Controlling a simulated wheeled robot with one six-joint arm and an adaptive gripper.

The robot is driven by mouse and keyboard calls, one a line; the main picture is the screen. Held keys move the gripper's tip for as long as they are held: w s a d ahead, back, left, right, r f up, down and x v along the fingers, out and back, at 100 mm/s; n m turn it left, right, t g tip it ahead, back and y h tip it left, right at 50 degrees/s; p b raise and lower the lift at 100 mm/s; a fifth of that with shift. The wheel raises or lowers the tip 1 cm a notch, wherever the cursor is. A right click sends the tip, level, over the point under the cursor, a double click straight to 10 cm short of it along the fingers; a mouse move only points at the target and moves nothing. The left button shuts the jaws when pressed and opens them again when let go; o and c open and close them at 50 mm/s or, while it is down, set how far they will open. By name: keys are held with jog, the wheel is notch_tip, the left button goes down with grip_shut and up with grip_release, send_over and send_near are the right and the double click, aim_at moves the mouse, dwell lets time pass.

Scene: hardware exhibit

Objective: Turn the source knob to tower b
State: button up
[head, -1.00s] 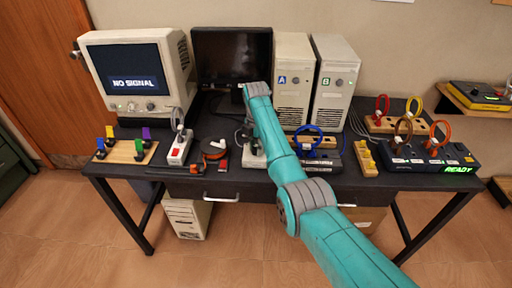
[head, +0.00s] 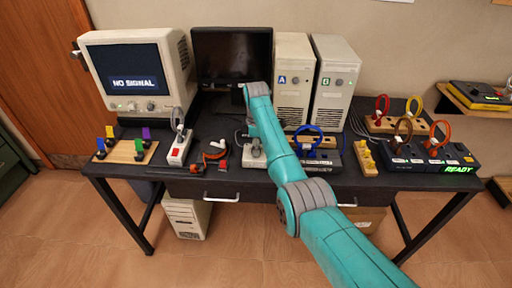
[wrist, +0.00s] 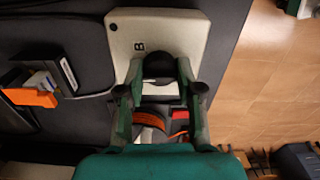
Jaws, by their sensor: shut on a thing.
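The source switch box (wrist: 125,38) is pale, with a dark letter B on its top, and fills the upper middle of the wrist view. Its black knob (wrist: 158,66) sits between my fingertips. My gripper (wrist: 160,76) is shut on the knob; the fingers hide part of it, and I cannot tell its exact angle. Tower A (head: 291,92) and tower B (head: 334,88) stand behind to the right. The left monitor (head: 138,84) reads NO SIGNAL.
A blue ring (head: 309,131) on a dark unit stands to the right. The black table (head: 250,183) is crowded; its front edge is close.

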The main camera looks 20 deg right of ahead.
jog(key=m, duration=0.5)
jog(key=shift+m, duration=2.4)
jog(key=o, duration=1.2)
jog(key=shift+c, duration=0.2)
jog(key=shift+r, duration=0.15)
notch_tip(320, 180, up, 12)
